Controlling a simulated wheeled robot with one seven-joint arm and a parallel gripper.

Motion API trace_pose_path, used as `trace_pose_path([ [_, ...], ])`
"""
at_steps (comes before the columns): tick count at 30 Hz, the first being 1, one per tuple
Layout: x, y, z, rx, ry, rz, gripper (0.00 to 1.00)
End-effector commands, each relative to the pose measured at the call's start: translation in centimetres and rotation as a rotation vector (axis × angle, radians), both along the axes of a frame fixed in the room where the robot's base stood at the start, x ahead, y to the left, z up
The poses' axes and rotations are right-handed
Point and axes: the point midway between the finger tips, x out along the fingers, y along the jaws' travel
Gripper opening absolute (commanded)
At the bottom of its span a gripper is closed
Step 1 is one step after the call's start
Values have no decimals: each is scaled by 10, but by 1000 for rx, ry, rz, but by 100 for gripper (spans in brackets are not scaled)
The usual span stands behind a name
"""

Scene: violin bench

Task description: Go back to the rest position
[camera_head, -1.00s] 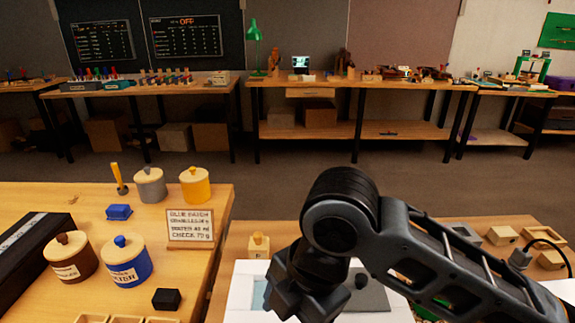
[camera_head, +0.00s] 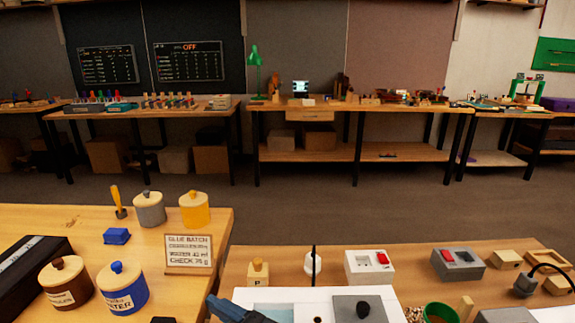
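My gripper is not clearly in view; only a small dark blue-grey piece (camera_head: 232,308) shows at the bottom edge of the head view, and I cannot tell which part of my arm it is. Whether my gripper is open or holds anything is out of sight.
The left bench (camera_head: 75,218) holds a blue jar (camera_head: 122,288), a brown-red jar (camera_head: 67,284), a grey jar (camera_head: 149,208), a yellow jar (camera_head: 194,209) and a sign (camera_head: 188,254). A white box with a red button (camera_head: 370,266) and a green pot (camera_head: 440,313) stand at right.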

Motion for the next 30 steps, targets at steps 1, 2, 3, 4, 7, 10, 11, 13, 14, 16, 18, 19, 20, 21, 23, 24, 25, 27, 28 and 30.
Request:
trace_pose_path([
  [1, -5, -8, -7, 47, 36, -61, 70],
  [2, -7, -14, -11, 71, 51, -98, 70],
  [3, -10, -23, -16, 102, 71, -148, 70],
  [4, -12, -29, -20, 123, 87, -186, 70],
  [7, -24, -54, -35, 181, 131, -310, 70],
  [10, -40, -82, -53, 223, 172, -430, 70],
  [11, -46, -90, -59, 231, 181, -465, 70],
  [13, -62, -111, -71, 246, 202, -545, 70],
  [14, -69, -120, -76, 251, 209, -577, 70],
  [16, -88, -142, -87, 252, 222, -652, 70],
  [18, -108, -164, -95, 247, 228, -719, 70],
  [19, -117, -173, -99, 244, 229, -748, 70],
  [20, -126, -182, -102, 238, 229, -773, 70],
  [21, -139, -195, -105, 229, 230, -806, 70],
  [23, -159, -214, -108, 211, 224, -851, 70],
  [24, -172, -226, -109, 196, 217, -876, 70],
  [25, -182, -234, -109, 186, 213, -894, 70],
  [27, -206, -255, -108, 155, 197, -929, 70],
  [28, -215, -263, -106, 141, 189, -940, 70],
  [30, -236, -281, -101, 109, 168, -958, 70],
])
